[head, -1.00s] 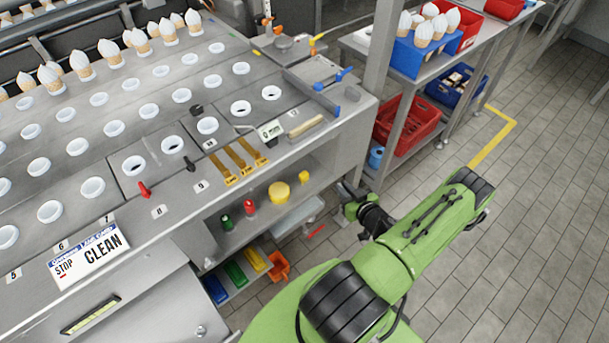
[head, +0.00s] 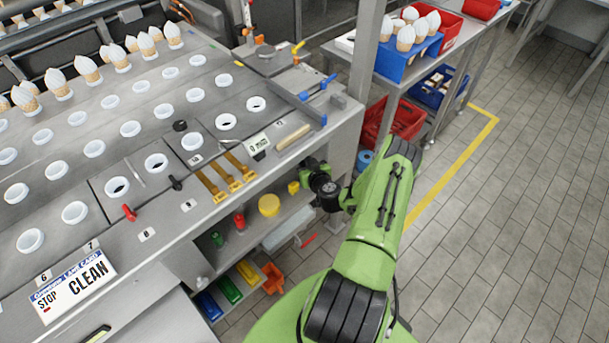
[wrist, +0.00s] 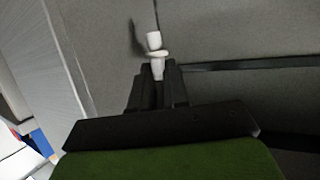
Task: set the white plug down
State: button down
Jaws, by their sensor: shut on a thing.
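The white plug (wrist: 154,42) shows in the wrist view, held upright in the picture between the two dark fingers of my gripper (wrist: 157,78). My gripper is shut on its lower part, and the plug's upper part sticks out past the fingertips. The fingers and the plug cannot be made out there.
On the lower shelf stand a yellow tub (head: 269,205), a red bottle (head: 239,222) and a green bottle (head: 217,240). Coloured bins, including an orange one (head: 273,279), sit below. Gold tools (head: 217,182) lie on the countertop. Tiled floor (head: 490,240) is clear at right.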

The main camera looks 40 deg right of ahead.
notch_tip(320, 180, down, 7)
jog(key=shift+s+r+b, duration=0.1)
jog(key=shift+b, duration=0.9)
jog(key=shift+w+f, duration=0.2)
jog(key=shift+w, duration=0.05)
jog(key=shift+r, duration=0.1)
jog(key=c, duration=1.4)
grip_release()
jog(key=p+v, duration=0.3)
jog(key=v, duration=0.9)
jog(key=shift+p, duration=0.4)
